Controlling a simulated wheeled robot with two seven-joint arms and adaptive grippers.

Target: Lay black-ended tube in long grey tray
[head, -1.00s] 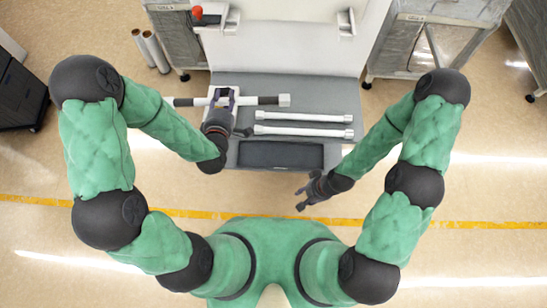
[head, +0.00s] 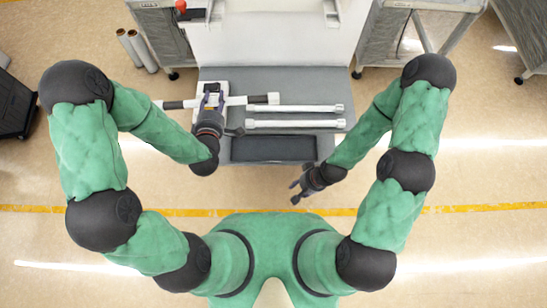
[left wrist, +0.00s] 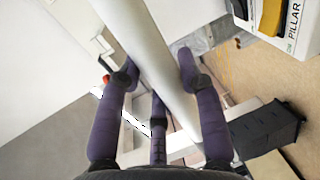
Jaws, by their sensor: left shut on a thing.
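The black-ended tube (head: 236,100) is white in the middle, with a black band near each end and white end pieces. It lies roughly level across the left part of the grey table. My left gripper (head: 212,94) is shut on its middle. In the left wrist view the tube (left wrist: 150,50) runs diagonally between my purple fingers (left wrist: 158,78). The long grey tray (head: 273,149) is a dark grey rectangle at the table's front edge, right of my left gripper, and looks empty. My right gripper (head: 295,191) is open and empty, in front of the table.
Two thin white tubes (head: 294,108) (head: 295,124) lie parallel on the grey table (head: 300,80), behind the tray. A white support (head: 199,89) is around my left gripper. Grey cabinets (head: 406,40) stand on both sides. A white panel (head: 270,40) rises behind.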

